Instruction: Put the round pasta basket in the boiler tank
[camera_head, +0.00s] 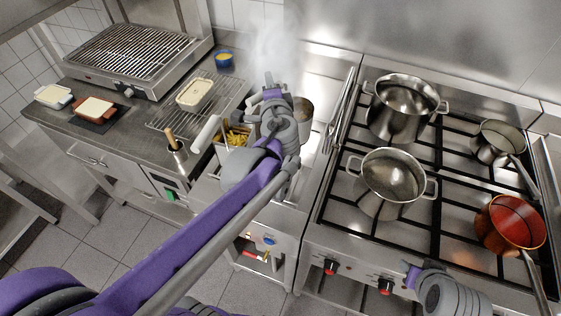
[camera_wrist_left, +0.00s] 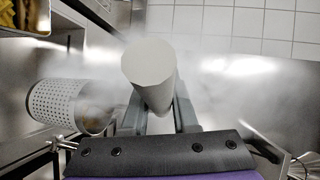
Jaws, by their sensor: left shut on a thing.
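My left gripper (camera_head: 272,92) is over the steaming area beside the fryer. In the left wrist view its fingers (camera_wrist_left: 160,118) are shut on a thick white cylindrical handle (camera_wrist_left: 148,62). A round perforated metal basket (camera_wrist_left: 58,105) lies low on the left of that view. A round metal vessel that looks like this basket shows just right of the gripper in the head view (camera_head: 304,112). Whether the handle joins this basket is hidden. The boiler tank is mostly hidden behind my gripper and steam. My right gripper (camera_head: 425,285) is at the stove's front edge; its jaws are unclear.
Two steel pots (camera_head: 400,105), (camera_head: 390,180), a small saucepan (camera_head: 497,143) and a copper pan (camera_head: 511,222) stand on the stove. A yellow-filled basket (camera_head: 238,137) is left of my gripper, near a white cylinder (camera_head: 207,133). A grill (camera_head: 135,50) stands at the back left.

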